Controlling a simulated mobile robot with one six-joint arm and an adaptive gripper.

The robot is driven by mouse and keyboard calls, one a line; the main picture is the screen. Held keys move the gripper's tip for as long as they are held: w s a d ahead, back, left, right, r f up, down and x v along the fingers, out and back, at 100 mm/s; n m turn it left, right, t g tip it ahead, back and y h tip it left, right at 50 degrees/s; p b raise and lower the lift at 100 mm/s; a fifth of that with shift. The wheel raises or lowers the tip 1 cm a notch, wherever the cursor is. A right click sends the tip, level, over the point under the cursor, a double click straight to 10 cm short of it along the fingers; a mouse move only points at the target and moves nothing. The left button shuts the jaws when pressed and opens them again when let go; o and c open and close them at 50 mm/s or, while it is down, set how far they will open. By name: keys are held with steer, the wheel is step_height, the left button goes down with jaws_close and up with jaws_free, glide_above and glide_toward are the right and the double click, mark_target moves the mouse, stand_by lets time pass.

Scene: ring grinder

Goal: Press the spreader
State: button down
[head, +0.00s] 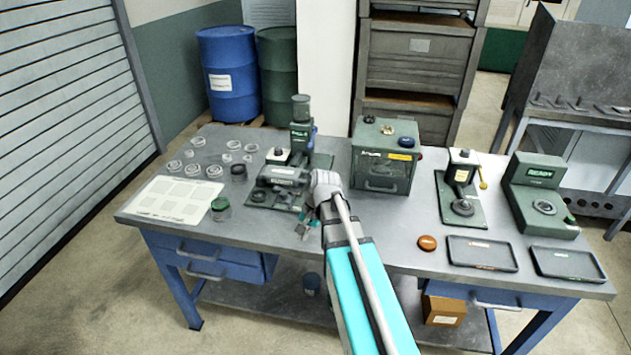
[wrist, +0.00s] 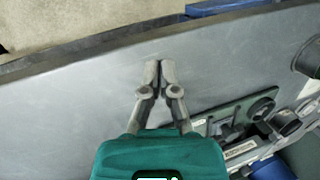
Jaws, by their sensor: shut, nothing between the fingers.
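No label that I can read names the spreader, so I cannot tell which device it is. One bench device (head: 281,176) has a green base, a grey body and an upright column. Its green base plate (wrist: 238,112) shows at the lower right in the wrist view. A smaller stand (head: 462,178) with a green base and a yellow handle is further right. My gripper (head: 304,232) is over the bench's front part, in front of the first device. In the wrist view its fingertips (wrist: 160,65) are together and empty above bare bench top. They appear clear of the device.
On the workbench (head: 390,225) are a green box (head: 383,160), a green unit (head: 540,195), two dark trays (head: 482,253) (head: 567,263) and an orange disc (head: 427,243). Several rings (head: 198,169), a paper sheet (head: 178,200) and a jar (head: 221,210) lie left. The front edge is close.

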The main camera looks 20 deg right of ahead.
steer(key=w+d+r+m+t+y, duration=0.2)
steer(key=w+d+r+m, duration=0.1)
steer(key=d, duration=0.6)
steer(key=w+d+r+m+t+y+p, duration=0.1)
steer(key=w+d+r+m, duration=0.3)
steer(key=d+m, duration=0.4)
steer(key=w+d+r+m+t+y+p, duration=0.1)
steer(key=w+d+r+m+t+y, duration=0.1)
steer(key=w+d+m, duration=0.3)
steer(key=w+d+r+y, duration=0.1)
steer(key=d, duration=0.3)
steer(key=shift+d+r+m+t, duration=0.15)
steer(key=shift+d+m+t, duration=0.25)
steer(key=b+x, duration=1)
steer(key=x, duration=1)
steer(key=shift+s, duration=0.1)
steer(key=shift+a+r, duration=0.1)
steer(key=shift+r, duration=0.05)
steer(key=shift+a+r, duration=0.1)
steer(key=shift+r+p, duration=0.2)
steer(key=shift+p, duration=0.6)
steer(key=shift+g+h, duration=0.3)
steer(key=shift+h, duration=0.1)
